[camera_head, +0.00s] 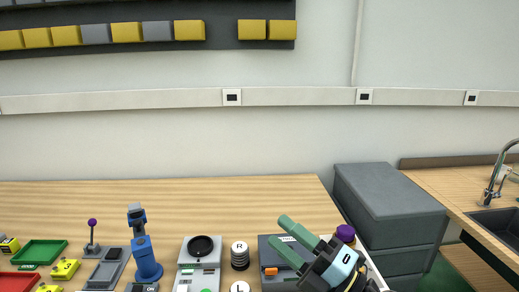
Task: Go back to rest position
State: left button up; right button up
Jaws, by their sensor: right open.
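My right gripper (283,236) is in the lower right of the head view. Its two green fingers are apart and point up and to the left, with nothing seen between them. They are over a dark grey device (268,246) with an orange part on the wooden table (190,205). From this view I cannot tell how high the fingers are above the device. A purple round top (346,233) shows just behind the gripper. My left gripper is not in view.
Farther left are a blue upright device (145,260) and a green tray (40,253). A grey cabinet (390,208) stands right. The table's back is clear.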

jog(key=s+d+f+m+t+h, duration=0.2)
jog(key=d+f+m+h, duration=1.25)
jog(key=m+h, duration=0.55)
jog(key=s+d+f+m+g+y, duration=0.1)
jog(key=s+f+m+g, duration=0.45)
jog(key=s, duration=0.55)
jog(key=s+d+f+m+g+y, duration=0.1)
jog(key=s+d+f+m+g, duration=0.1)
jog(key=s+f+g, duration=0.7)
notch_tip(320, 180, down, 23)
jog(key=s+t, duration=0.1)
jog(key=s, duration=0.1)
jog(key=s+d+f, duration=0.2)
jog(key=s+f, duration=1.3)
jog(key=s, duration=0.2)
jog(key=shift+d+f+g, duration=0.2)
jog(key=shift+d+g, duration=0.15)
jog(key=shift+g, duration=0.1)
